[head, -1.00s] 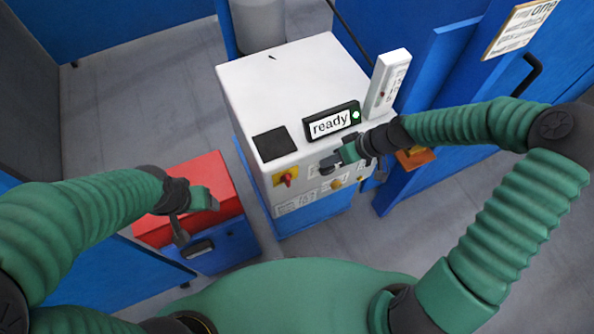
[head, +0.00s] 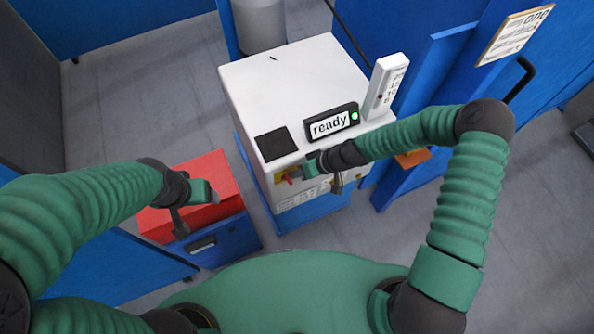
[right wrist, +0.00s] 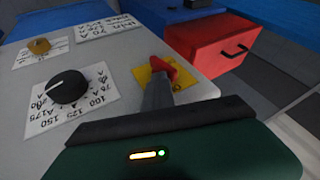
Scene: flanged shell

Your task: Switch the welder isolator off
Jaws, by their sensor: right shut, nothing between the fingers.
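The welder isolator has a red handle (right wrist: 163,66) on a yellow plate (right wrist: 143,75), on the front of the white welder cabinet (head: 300,75). In the head view the red handle (head: 289,179) shows just left of my right gripper (head: 306,171), partly covered. My right gripper is shut and empty; in the right wrist view its fingers (right wrist: 158,93) reach up to the handle's near side. I cannot tell whether they touch it. My left gripper (head: 195,205) hangs in front of the red-topped box, away from the isolator; its jaw state is unclear.
A display reading "ready" (head: 332,123) with a green light sits on the cabinet, beside a white upright unit (head: 386,85). A black dial (right wrist: 68,87) and a yellow knob (right wrist: 39,46) share the front panel. A red-topped blue box (head: 210,165) stands left.

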